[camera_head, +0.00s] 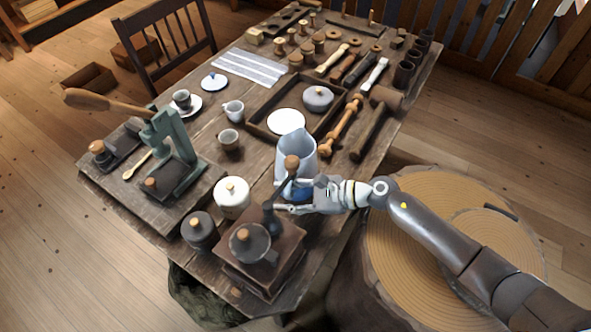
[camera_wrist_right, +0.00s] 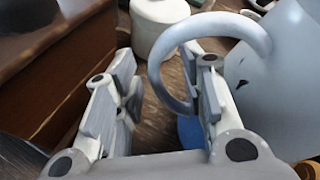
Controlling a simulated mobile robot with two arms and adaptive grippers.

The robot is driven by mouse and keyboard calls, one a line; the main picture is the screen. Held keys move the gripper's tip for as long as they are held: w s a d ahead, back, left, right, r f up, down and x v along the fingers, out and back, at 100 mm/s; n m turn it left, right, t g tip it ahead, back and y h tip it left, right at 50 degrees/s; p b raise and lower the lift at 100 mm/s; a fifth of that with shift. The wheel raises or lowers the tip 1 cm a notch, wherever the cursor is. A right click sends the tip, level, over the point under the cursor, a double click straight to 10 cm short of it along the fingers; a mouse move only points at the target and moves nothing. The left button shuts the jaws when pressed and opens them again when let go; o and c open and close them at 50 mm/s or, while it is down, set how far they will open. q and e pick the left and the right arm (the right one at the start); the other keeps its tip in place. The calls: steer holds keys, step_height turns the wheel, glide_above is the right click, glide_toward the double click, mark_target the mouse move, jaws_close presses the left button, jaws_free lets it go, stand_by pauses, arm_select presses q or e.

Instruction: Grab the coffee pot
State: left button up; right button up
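The coffee pot (camera_head: 296,155) is a tall pale blue-grey enamel pot. It stands upright near the right edge of the table, its lower part partly hidden by my gripper. In the right wrist view its body (camera_wrist_right: 285,75) fills the right side and its ring-shaped handle (camera_wrist_right: 163,72) reaches between the fingers. My right gripper (camera_wrist_right: 158,95) is open; one finger appears inside the handle loop, the other stands outside it with a gap. In the head view the right gripper (camera_head: 296,204) is low beside the pot. My left gripper is not in view.
A wooden coffee grinder (camera_head: 262,262) with a crank stands close in front of the gripper. A white lidded jar (camera_head: 232,192) is left of it. Something blue (camera_head: 300,190) shows low by the pot. A wooden tray (camera_head: 262,122) lies behind; a stump (camera_head: 400,235) stands right.

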steer(key=shift+c, duration=0.5)
jaws_close()
steer(key=shift+w+r, duration=0.15)
steer(key=shift+w, duration=0.05)
